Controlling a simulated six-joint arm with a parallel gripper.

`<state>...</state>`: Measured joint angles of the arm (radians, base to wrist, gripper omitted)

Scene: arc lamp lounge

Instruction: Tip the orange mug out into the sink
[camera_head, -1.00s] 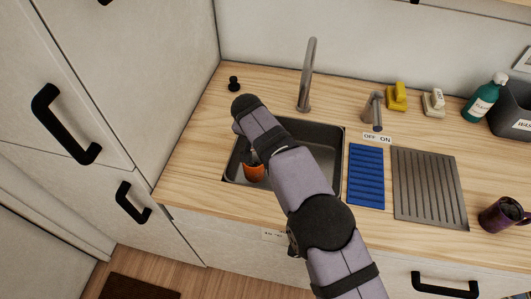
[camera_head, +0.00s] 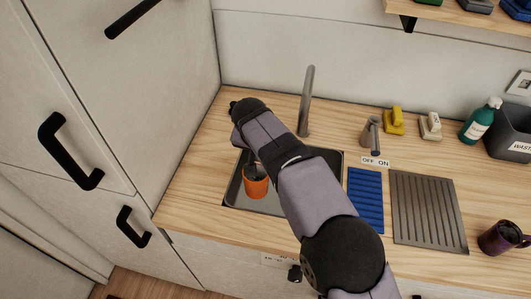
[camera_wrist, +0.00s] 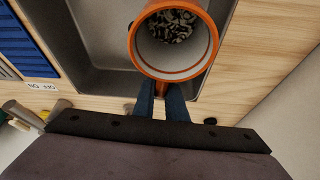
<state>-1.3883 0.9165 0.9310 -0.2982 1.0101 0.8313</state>
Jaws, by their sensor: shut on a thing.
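The orange mug (camera_head: 256,188) is over the left part of the grey sink (camera_head: 240,196) in the head view, looking roughly upright. In the wrist view the mug (camera_wrist: 137,52) shows its open mouth, with dark and pale bits lying inside at the bottom. My gripper (camera_wrist: 165,92) is shut on the mug's handle, its blue fingers on both sides of it. In the head view my arm hides most of the gripper and the middle of the sink. The grey sink basin (camera_wrist: 92,45) also shows beneath the mug in the wrist view.
A tall faucet (camera_head: 306,105) stands behind the sink, with a tap lever (camera_head: 374,135) to its right. A blue mat (camera_head: 365,200) and a ridged grey drainboard (camera_head: 425,210) lie right of the sink. A dark purple mug (camera_head: 500,238) stands farther right. Cabinets rise at left.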

